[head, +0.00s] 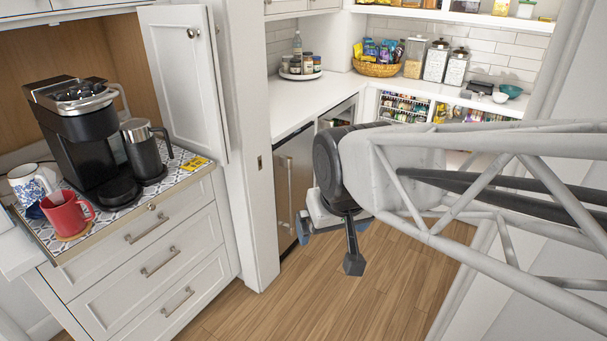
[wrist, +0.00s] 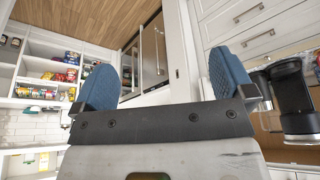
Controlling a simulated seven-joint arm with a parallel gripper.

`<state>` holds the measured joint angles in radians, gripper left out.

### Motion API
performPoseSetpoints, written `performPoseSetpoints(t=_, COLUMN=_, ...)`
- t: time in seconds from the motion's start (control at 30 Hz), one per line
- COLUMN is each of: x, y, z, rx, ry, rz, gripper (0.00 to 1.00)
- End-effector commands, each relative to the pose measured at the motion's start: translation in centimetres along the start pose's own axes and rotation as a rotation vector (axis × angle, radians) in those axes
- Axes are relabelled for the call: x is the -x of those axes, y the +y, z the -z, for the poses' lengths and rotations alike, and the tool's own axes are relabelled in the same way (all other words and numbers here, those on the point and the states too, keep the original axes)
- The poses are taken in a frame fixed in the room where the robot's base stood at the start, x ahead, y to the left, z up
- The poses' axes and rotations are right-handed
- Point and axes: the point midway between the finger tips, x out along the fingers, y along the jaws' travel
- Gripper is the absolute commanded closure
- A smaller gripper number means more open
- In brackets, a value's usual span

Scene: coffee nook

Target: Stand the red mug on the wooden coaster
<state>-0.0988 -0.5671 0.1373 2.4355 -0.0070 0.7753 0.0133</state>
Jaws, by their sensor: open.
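The red mug (head: 66,214) stands upright at the front left of the patterned mat on the drawer cabinet, with its handle to the right. My gripper (head: 333,222) hangs in the air over the floor, well to the right of the mug. In the wrist view its two blue fingers (wrist: 165,82) are wide apart with nothing between them. The mug is not seen in the wrist view.
A coffee machine (head: 75,130) stands behind the mug, with a dark carafe (head: 143,152) to its right. A white and blue mug (head: 28,184) is behind the red one. An open cabinet door (head: 183,75) and a white post (head: 250,150) lie between my gripper and the mat.

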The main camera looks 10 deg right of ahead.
Motion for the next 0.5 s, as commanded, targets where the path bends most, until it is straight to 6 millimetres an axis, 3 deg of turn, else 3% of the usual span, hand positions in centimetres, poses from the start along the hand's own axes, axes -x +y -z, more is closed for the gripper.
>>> performPoseSetpoints(t=0.1, x=0.8, y=1.8, z=-3.5, rx=-0.05, ry=-0.055, rz=-0.019, gripper=0.0)
performPoseSetpoints(t=0.2, x=1.2, y=2.6, z=-5.7, rx=-0.078, ry=-0.093, rz=-0.028, gripper=0.0)
performPoseSetpoints(t=0.33, x=1.5, y=3.2, z=-7.2, rx=-0.099, ry=-0.12, rz=-0.035, gripper=0.0)
performPoseSetpoints(t=0.5, x=1.5, y=3.3, z=-7.8, rx=-0.105, ry=-0.131, rz=-0.036, gripper=0.0)
